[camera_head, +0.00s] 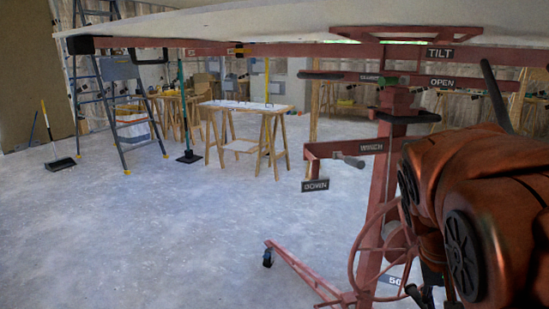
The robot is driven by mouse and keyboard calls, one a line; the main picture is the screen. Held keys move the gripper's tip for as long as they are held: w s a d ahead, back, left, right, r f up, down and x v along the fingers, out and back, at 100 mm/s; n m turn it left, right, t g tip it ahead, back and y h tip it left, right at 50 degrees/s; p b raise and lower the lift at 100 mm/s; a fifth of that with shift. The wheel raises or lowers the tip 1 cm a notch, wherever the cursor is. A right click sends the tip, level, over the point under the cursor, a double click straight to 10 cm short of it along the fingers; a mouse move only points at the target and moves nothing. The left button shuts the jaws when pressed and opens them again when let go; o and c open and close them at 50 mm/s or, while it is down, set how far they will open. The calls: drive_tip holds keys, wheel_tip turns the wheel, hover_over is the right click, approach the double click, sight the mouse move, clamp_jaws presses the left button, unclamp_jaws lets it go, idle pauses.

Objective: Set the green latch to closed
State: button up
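I cannot tell surely which label the latch is set to. My orange arm fills the lower right. Dark parts at its lower end, seemingly my gripper (428,291), are at the bottom edge, well below the latch. They are partly cut off, and the fingers are not clear.
A large pale panel (300,20) lies across the top of the lift. A winch arm (345,150) with a handle and a DOWN tag (315,185) sticks out left. Lift legs (300,270) spread on the floor. A ladder (100,90) and worktable (245,106) stand behind.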

drive_tip(key=s+a+f+n+g+y, duration=0.1)
drive_tip(key=s+a+f+n+y, duration=0.1)
drive_tip(key=s+a+f, duration=0.5)
drive_tip(key=s+a+f+n+g+y, duration=0.2)
drive_tip(key=s+a+f, duration=0.35)
drive_tip(key=s, duration=0.35)
wheel_tip(320, 180, up, 23)
drive_tip(key=t+p, duration=0.1)
drive_tip(key=p, duration=2)
drive_tip(key=shift+s+d, duration=0.3)
drive_tip(key=shift+s, duration=0.05)
